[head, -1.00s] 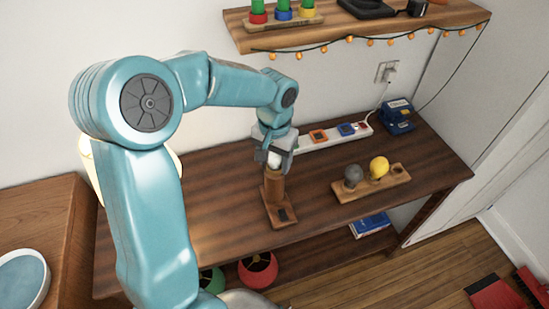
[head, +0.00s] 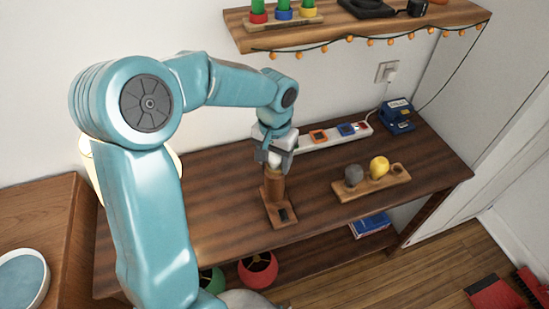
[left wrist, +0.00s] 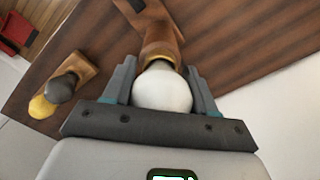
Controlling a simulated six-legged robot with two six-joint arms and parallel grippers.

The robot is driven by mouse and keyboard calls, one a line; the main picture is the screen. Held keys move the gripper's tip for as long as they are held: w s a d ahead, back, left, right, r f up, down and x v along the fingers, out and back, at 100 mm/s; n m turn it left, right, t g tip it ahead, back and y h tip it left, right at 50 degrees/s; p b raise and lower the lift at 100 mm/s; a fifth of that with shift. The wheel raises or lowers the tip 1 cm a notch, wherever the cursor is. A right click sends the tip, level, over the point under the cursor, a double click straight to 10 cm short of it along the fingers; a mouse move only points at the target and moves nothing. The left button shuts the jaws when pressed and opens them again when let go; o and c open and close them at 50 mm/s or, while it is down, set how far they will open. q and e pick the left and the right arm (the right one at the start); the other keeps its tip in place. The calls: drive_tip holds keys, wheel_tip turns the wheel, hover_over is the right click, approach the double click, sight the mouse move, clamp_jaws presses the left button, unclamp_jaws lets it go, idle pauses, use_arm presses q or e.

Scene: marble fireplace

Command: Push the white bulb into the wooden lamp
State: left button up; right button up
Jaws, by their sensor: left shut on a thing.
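The white bulb (left wrist: 162,90) is between the two fingers of my left gripper (left wrist: 163,84) in the left wrist view. My left gripper is shut on it. The bulb's brass-coloured neck points at the top of the wooden lamp (left wrist: 158,38) and sits at its socket. How deep it is in cannot be told. In the head view, my left gripper (head: 275,158) is right above the wooden lamp (head: 273,189), which stands upright on its flat base on the table. My right gripper is not in view.
A wooden holder (head: 343,196) with a grey bulb (head: 353,175) and a yellow bulb (head: 379,167) lies to the right. A power strip (head: 318,139) and a blue box (head: 397,115) are behind. A wall shelf (head: 350,30) with string lights hangs above. The table's front left is clear.

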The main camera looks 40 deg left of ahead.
use_arm(q)
drive_tip(key=o, duration=1.1)
drive_tip(key=shift+f, duration=0.15)
wheel_tip(320, 180, up, 16)
drive_tip(key=shift+r+p, duration=0.25)
drive_tip(key=shift+p, duration=0.3)
